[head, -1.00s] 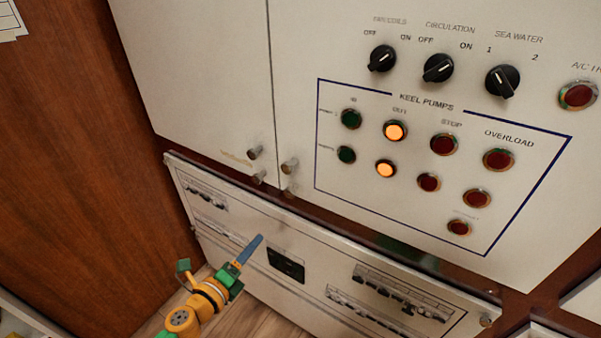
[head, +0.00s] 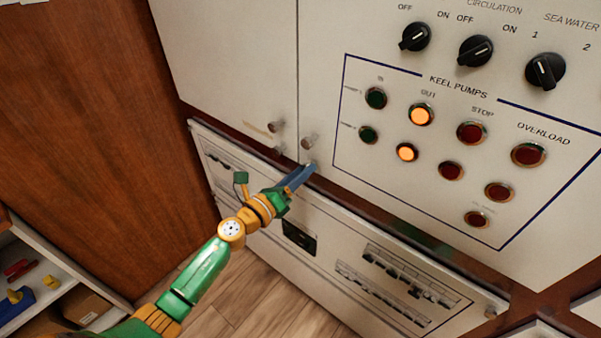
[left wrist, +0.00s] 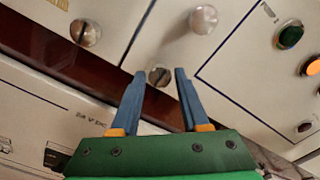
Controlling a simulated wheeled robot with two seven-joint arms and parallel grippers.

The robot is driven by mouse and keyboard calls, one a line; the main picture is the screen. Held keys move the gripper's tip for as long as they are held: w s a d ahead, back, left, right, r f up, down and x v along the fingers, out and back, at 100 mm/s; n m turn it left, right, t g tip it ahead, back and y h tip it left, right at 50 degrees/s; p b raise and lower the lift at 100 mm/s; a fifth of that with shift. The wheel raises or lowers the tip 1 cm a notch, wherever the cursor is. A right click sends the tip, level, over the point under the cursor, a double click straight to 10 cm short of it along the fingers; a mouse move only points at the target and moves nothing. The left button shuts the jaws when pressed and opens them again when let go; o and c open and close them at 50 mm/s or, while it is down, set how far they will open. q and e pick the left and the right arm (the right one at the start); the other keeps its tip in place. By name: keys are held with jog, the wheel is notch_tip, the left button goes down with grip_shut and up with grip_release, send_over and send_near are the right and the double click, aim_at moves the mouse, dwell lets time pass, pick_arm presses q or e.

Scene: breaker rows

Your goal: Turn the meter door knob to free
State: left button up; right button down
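A small slotted metal knob (left wrist: 160,76) sits low on the right-hand cabinet door (head: 345,40), near the seam. In the left wrist view it lies between and beyond the fingertips of my left gripper (left wrist: 158,78), which is open and empty. The slot looks close to upright there. In the head view my left gripper (head: 306,170) reaches up to the door's lower edge, and its blue fingers largely hide this knob. Contact cannot be told. No readable label shows which knob is the meter door's. My right gripper is not in view.
A round pull knob (head: 309,142) sits just above. The left door carries another pull knob (head: 276,126) and a slotted knob (left wrist: 85,32). The pump buttons (head: 421,114) are to the right. The breaker panel (head: 340,235) is below. A shelf (head: 40,270) stands lower left.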

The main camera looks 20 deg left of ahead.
pick_arm(q)
grip_shut()
jog(key=shift+n+p, duration=2)
jog(key=shift+n, duration=7.1)
jog(key=shift+o, duration=2.4)
grip_release()
jog(key=shift+f, duration=0.15)
